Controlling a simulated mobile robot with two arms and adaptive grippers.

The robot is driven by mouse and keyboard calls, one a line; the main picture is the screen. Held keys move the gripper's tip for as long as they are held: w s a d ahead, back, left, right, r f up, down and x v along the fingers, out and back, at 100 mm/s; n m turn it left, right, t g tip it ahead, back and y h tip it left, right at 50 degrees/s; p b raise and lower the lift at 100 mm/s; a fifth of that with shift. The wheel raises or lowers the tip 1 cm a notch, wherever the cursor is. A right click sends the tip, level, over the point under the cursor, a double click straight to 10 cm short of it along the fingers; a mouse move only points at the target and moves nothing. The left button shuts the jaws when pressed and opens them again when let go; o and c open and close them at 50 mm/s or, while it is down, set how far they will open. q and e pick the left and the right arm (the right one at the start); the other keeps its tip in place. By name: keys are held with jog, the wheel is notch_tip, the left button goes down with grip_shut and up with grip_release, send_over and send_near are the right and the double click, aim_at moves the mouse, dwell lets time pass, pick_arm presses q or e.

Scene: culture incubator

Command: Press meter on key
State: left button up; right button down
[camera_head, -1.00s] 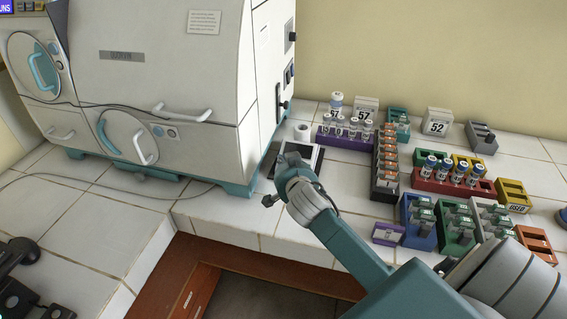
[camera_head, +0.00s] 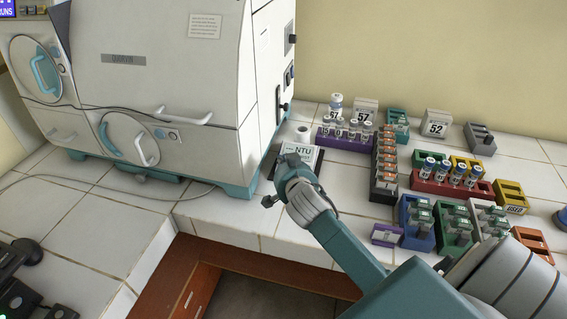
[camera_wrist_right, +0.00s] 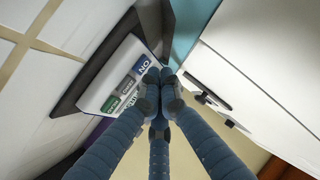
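The meter (camera_head: 305,154) is a small white box on the tiled bench, beside the big white incubator cabinet. Its face reads "NTU" in the head view. My right gripper (camera_head: 284,180) is at its front and hides part of it. In the right wrist view the meter (camera_wrist_right: 118,76) shows a blue ON key (camera_wrist_right: 143,67) beside grey and green keys. The blue-grey fingers of the right gripper (camera_wrist_right: 162,82) are closed together with nothing between them. Their tips overlap the edge of the ON key; contact is hard to tell. My left gripper is not in view.
The cabinet (camera_head: 180,75) stands close on the left. A vial rack (camera_head: 345,141) is behind the meter. Several coloured racks and vials fill the bench to the right, near my right arm. Unclear dark parts (camera_head: 25,275) show at the lower left. Bare tiles (camera_head: 225,212) lie in front.

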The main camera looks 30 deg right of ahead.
jog(key=shift+r, duration=0.1)
jog(key=r+p, duration=0.1)
jog(key=s+a+r+p, duration=0.1)
jog(key=r+p, duration=0.1)
jog(key=a+r+p, duration=0.1)
jog(key=r+p, duration=0.1)
jog(key=shift+s+r, duration=0.1)
jog(key=shift+s, duration=0.25)
